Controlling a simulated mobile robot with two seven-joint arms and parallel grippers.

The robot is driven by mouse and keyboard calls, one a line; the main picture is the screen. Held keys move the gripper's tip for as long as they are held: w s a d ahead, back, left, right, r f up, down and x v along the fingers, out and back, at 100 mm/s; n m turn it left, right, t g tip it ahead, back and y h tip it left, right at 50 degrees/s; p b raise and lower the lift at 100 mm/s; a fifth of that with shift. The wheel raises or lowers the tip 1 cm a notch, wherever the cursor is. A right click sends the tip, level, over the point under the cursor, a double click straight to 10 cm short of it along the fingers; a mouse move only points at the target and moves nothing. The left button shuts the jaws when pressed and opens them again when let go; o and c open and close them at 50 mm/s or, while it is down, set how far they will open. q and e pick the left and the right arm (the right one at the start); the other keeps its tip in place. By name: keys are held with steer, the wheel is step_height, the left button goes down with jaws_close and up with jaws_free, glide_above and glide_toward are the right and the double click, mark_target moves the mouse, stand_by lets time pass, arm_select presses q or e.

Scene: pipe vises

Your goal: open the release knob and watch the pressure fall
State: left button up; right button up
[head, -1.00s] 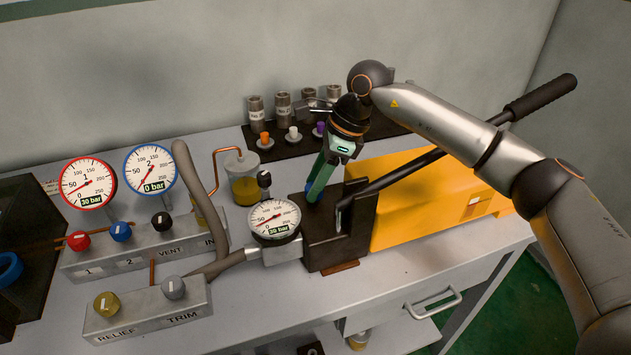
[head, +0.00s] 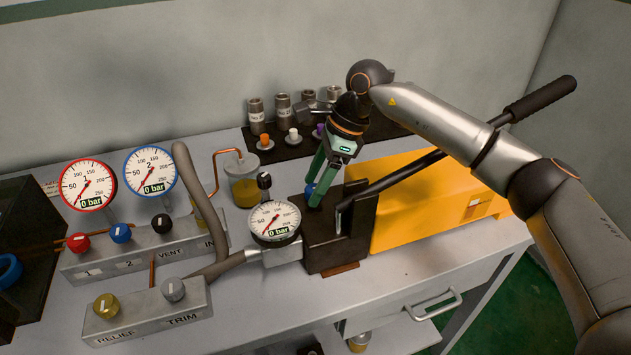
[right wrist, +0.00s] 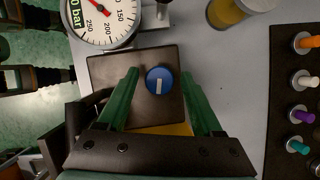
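The blue release knob (head: 309,190) sits on top of the dark pump block (head: 326,256). In the right wrist view the knob (right wrist: 159,80) shows its white mark lengthwise in the picture. My right gripper (head: 316,197) points down over it. Its green fingers stand on either side of the knob, with a gap on both sides. The pump gauge (head: 274,220) reads 0 bar. The red-rimmed gauge 1 (head: 88,184) and blue-rimmed gauge 2 (head: 148,170) also read 0 bar. My left gripper is not in view.
The black pump lever (head: 408,163) slants across the yellow pump body (head: 411,213) beside my right gripper. The valve manifold (head: 143,247) and relief block (head: 148,310) stand left. A dark tray (head: 283,151) with fittings and coloured plugs lies behind. The front bench top is mostly clear.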

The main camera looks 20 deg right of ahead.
steer(key=shift+o, duration=0.2)
steer(key=shift+r, duration=0.1)
steer(key=v, duration=1.2)
steer(key=shift+r, duration=0.2)
